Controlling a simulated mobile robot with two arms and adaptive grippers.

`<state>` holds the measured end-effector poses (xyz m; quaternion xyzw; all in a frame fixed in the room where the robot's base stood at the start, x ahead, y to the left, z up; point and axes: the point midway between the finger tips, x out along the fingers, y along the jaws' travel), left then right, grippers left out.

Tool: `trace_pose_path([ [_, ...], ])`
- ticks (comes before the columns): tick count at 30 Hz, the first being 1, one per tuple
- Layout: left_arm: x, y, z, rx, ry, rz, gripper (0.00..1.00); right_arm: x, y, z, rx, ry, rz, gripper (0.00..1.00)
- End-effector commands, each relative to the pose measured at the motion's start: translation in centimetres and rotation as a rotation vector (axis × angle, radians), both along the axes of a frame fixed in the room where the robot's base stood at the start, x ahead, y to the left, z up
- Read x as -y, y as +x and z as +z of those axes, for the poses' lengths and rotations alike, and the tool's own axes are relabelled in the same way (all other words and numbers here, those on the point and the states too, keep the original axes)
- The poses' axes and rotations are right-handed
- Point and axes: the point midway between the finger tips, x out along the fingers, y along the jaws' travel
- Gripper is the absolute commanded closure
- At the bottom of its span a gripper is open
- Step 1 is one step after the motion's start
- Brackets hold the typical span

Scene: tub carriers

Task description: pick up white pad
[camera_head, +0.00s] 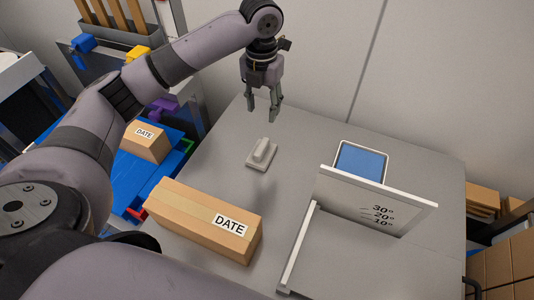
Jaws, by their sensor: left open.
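The white pad (261,155) is a small off-white block with a raised grip on top. It lies on the grey table (330,148), left of the middle. My left gripper (262,112) points down with its fingers apart and empty. It hangs above the table, just beyond the pad in the picture, and does not touch it. My right gripper does not show.
A long cardboard box (200,215) marked DATE lies on the table in front of the pad. A white angled stand (375,205) and a blue-screened tablet (359,163) stand at the right. A smaller box (146,143) sits on blue tubs at the left.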

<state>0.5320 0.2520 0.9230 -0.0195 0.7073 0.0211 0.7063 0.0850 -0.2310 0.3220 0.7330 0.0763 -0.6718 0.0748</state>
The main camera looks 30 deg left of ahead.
Motion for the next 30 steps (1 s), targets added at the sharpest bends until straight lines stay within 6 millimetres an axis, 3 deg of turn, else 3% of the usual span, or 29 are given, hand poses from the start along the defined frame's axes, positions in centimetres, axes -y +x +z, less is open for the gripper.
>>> trace_pose_path([
  [12, 0.0, -0.2, -8.7, -0.004, 0.0, 0.0, 0.58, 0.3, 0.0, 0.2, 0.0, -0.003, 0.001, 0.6],
  [20, 0.0, -0.3, -10.7, -0.003, 0.001, -0.001, 0.58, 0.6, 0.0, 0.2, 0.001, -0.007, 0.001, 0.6],
  [30, 0.1, -0.9, -15.1, -0.004, 0.001, 0.001, 0.58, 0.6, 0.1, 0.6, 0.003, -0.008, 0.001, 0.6],
])
